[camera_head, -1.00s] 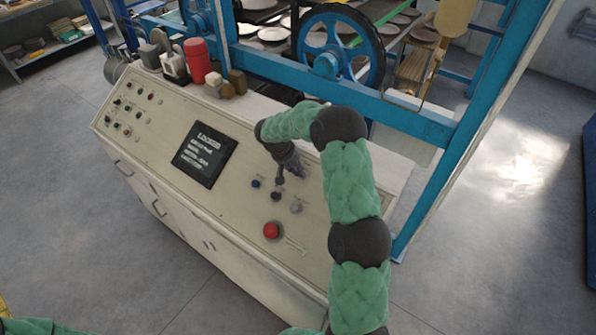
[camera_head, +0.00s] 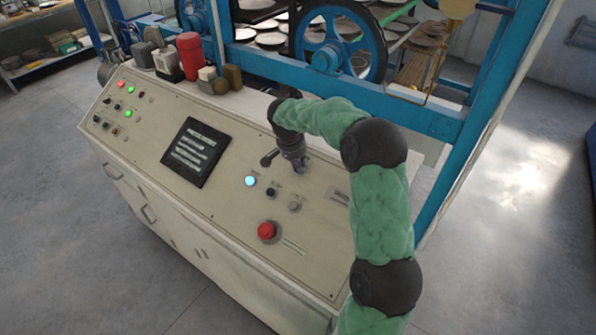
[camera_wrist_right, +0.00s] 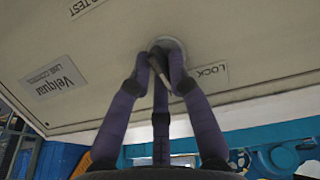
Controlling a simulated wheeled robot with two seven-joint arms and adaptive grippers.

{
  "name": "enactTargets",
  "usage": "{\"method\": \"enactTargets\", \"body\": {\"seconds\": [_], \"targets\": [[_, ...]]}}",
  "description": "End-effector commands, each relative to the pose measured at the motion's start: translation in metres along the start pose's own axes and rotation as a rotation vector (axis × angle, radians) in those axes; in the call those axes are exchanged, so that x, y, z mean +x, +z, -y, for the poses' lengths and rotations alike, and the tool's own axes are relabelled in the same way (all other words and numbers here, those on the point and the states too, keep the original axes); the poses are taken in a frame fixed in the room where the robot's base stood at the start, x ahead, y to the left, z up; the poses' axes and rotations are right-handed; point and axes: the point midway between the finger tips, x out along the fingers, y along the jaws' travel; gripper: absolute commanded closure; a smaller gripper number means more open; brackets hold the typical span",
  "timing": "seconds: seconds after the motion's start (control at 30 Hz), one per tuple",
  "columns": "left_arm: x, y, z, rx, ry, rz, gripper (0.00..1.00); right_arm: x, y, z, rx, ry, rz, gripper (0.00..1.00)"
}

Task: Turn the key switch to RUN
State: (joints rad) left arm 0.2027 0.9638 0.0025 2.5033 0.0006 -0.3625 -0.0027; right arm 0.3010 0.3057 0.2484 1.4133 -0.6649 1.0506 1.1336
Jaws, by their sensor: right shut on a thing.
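My right gripper (camera_head: 297,164) is down at the sloping control panel (camera_head: 235,217), right of its screen. In the right wrist view, the gripper's purple fingers (camera_wrist_right: 158,62) are closed together on the key, at the round metal key switch (camera_wrist_right: 175,48). The key is mostly hidden between the fingers; a thin piece shows there. A LOCK label (camera_wrist_right: 211,73) is to the right of the switch and a TEST label (camera_wrist_right: 85,5) is at upper left. No RUN label shows. My left gripper is out of view.
The dark screen (camera_head: 197,151) shows several text lines. A lit blue button (camera_head: 250,181) and a red emergency button (camera_head: 267,231) are below the gripper. A red cylinder (camera_head: 189,55) and small blocks stand on the panel's top ledge. A blue frame (camera_head: 400,112) rises behind.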

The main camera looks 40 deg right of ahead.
Motion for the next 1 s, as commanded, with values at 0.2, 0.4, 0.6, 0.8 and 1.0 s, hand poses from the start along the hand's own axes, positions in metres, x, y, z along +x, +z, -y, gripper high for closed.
{"method": "enactTargets", "body": {"seconds": [0.2,0.4,0.6,0.8,1.0], "targets": [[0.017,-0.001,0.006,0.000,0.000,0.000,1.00,0.010,0.011,0.000,0.099,-0.019,0.020,1.00],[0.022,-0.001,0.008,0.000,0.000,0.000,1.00,0.009,0.011,0.000,0.149,-0.033,0.020,1.00],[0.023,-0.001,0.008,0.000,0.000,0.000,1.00,0.008,0.011,0.000,0.166,-0.038,0.021,1.00],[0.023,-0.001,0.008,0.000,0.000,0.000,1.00,0.008,0.011,0.001,0.166,-0.038,0.021,1.00],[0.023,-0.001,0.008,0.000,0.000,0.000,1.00,0.008,0.011,0.001,0.165,-0.038,0.021,0.59]]}}
